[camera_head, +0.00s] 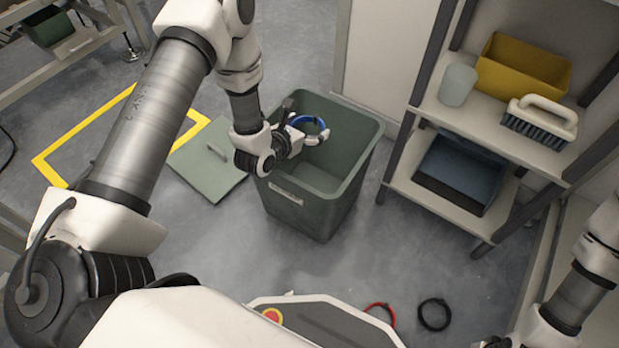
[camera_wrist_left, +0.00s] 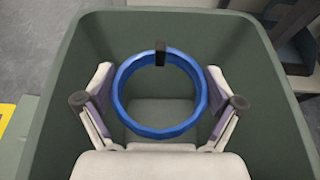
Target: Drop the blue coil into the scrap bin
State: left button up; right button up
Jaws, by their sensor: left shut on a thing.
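The blue coil (camera_head: 310,123) is a ring held by my left gripper (camera_head: 297,131) over the mouth of the scrap bin. In the left wrist view the coil (camera_wrist_left: 122,92) shows between the two fingers of the left gripper (camera_wrist_left: 160,125), with a black band at its top edge. The scrap bin (camera_head: 311,205) is a green open-topped bin with a pale label on its front. Its inside walls (camera_wrist_left: 250,60) surround the coil in the left wrist view, and the bottom shows empty where visible. The fingers of my right gripper are not in view.
A green lid (camera_head: 209,166) lies on the floor left of the bin. A shelf (camera_head: 440,196) at the right holds a yellow bin (camera_head: 522,68), a cup (camera_head: 457,84), a brush (camera_head: 541,122) and a blue-grey bin (camera_head: 464,172). A red coil (camera_head: 381,308) and a black coil (camera_head: 434,314) lie low in view.

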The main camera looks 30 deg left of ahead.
pick_arm(q)
jog(key=shift+f, duration=0.1)
jog(key=o, duration=0.8)
jog(key=shift+s, duration=0.15)
jog(key=v, duration=1.1)
jog(key=shift+s, duration=0.35)
